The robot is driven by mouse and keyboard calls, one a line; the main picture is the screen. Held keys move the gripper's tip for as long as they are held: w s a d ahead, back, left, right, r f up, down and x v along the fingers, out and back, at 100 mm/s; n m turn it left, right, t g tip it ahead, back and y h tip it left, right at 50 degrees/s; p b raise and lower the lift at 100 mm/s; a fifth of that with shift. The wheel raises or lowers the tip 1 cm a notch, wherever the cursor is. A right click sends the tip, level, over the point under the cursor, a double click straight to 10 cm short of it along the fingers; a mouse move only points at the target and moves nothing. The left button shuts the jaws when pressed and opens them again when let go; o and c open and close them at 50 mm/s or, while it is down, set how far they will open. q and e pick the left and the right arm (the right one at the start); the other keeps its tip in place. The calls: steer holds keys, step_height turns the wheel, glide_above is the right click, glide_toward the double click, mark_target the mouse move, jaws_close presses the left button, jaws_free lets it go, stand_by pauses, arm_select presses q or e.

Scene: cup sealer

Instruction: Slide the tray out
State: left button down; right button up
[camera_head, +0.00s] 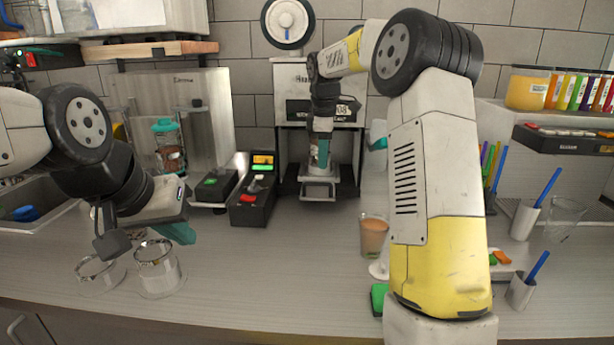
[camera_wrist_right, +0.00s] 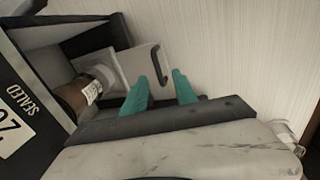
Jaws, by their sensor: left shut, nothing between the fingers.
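The sealer (camera_head: 318,110) stands at the back centre of the counter. Its pale tray (camera_head: 318,191) shows at the machine's low front opening. In the right wrist view the tray (camera_wrist_right: 128,68) has a dark bracket handle (camera_wrist_right: 160,66) on its front edge. A brown cup with a white label (camera_wrist_right: 78,98) is at the tray, inside the machine. My right gripper (camera_wrist_right: 161,77) is open, its teal fingers apart, with the tips close to the handle; I cannot tell whether they touch it. My left gripper (camera_head: 179,234) is shut and empty above the counter at left.
Two glass jars (camera_head: 158,270) stand below my left gripper. A filled cup (camera_head: 373,236) and a green block (camera_head: 379,298) are near my right arm. The front middle counter is clear.

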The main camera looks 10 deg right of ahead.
mark_target(321, 184)
steer(key=shift+n, duration=0.3)
steer(key=x, duration=0.5)
steer(key=w+x, duration=0.1)
steer(key=x, duration=0.2)
steer(key=shift+a+f, duration=0.1)
steer(key=shift+f, duration=0.2)
jaws_close()
stand_by(0.9)
